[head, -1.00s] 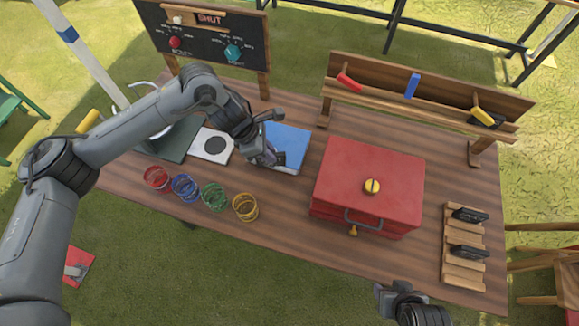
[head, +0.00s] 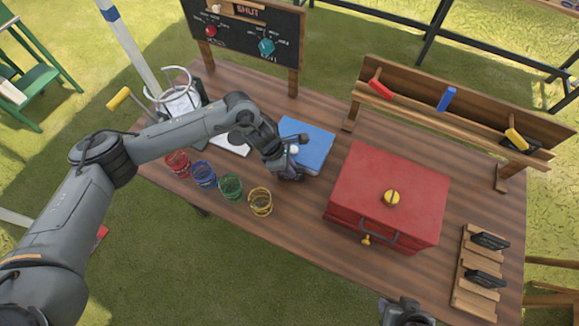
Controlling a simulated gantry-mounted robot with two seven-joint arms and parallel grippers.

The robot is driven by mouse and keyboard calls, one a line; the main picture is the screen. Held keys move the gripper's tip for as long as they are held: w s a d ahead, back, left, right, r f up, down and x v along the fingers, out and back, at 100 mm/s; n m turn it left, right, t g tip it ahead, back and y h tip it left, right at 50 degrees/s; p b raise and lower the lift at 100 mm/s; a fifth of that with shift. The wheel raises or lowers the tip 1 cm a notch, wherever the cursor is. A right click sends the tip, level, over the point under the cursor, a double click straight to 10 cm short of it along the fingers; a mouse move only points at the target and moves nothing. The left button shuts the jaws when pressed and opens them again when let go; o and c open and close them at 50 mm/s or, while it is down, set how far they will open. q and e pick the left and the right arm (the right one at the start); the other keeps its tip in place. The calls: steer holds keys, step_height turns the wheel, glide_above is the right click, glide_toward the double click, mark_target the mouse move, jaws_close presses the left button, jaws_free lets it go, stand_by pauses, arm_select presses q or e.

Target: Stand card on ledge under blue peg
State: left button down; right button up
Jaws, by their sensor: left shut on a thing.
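The wooden ledge rack (head: 420,112) stands at the back right. It has a red peg (head: 381,89), a blue peg (head: 447,98) and a yellow peg (head: 516,139). A black card (head: 532,150) is on the ledge under the yellow peg; the ledge below the blue peg looks bare. More black cards (head: 490,241) sit in a slatted wooden holder (head: 468,290) at the right. My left gripper (head: 292,160) is over the blue pad (head: 310,143). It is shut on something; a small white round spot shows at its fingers. My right gripper (head: 397,305) is cut off at the bottom edge.
A red box (head: 375,185) with a yellow knob stands mid-table. Red, blue, green and yellow wire baskets (head: 260,201) line the front left. A white plate (head: 238,146) is partly behind my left arm. A blackboard (head: 245,38) stands behind. The front table strip is clear.

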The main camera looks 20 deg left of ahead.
arm_select(q)
steer(key=shift+f, duration=0.1)
steer(key=c, duration=1.4)
jaws_free()
arm_select(e)
steer(key=shift+f, duration=0.1)
arm_select(q)
steer(key=shift+r, duration=0.3)
steer(key=shift+a+r, duration=0.2)
steer(key=shift+r, duration=0.1)
arm_select(e)
steer(key=shift+r, duration=0.35)
arm_select(q)
steer(key=shift+p+v, duration=0.3)
steer(key=shift+v, duration=5.25)
arm_select(e)
steer(key=c, duration=0.3)
